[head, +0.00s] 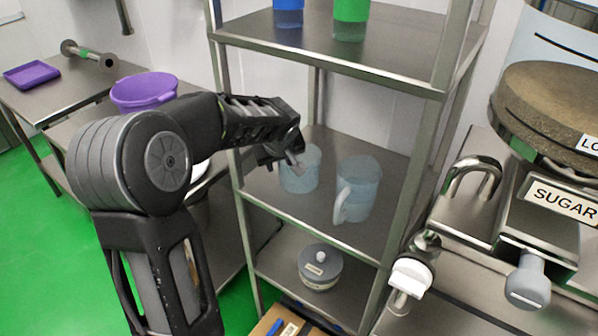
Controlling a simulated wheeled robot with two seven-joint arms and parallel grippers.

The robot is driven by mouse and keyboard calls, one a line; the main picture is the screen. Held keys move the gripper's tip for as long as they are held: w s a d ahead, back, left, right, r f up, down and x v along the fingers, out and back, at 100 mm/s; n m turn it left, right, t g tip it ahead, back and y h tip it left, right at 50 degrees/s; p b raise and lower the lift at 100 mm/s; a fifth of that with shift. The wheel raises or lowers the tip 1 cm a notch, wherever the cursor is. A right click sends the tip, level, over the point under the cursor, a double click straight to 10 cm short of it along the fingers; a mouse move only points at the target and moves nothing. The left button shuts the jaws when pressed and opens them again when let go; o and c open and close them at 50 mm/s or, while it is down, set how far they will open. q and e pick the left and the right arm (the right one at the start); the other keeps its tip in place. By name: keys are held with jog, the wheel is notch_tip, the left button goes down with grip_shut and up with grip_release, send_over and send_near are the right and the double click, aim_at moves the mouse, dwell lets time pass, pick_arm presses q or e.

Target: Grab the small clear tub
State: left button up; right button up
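The small clear tub (305,176) is a see-through, bluish cup-like container on the middle shelf of the metal rack, at the centre of the head view. My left gripper (293,165) reaches in from the left and is at the tub's left side and rim, overlapping it in the picture. Its fingertips are small and partly hidden by the hand, so I cannot tell whether they touch or grip the tub. The tub looks upright. My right gripper is not in view.
A clear jug with a handle (360,187) stands just right of the tub. Rack posts and the upper shelf (390,45), with blue and green containers, bound the space. A lidded grey pot (320,268) sits below. A purple bucket (143,92) is at left.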

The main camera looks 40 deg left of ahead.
pick_arm(q)
jog(key=shift+c, duration=0.5)
grip_shut()
jog(key=shift+r, duration=0.1)
dwell(0.8)
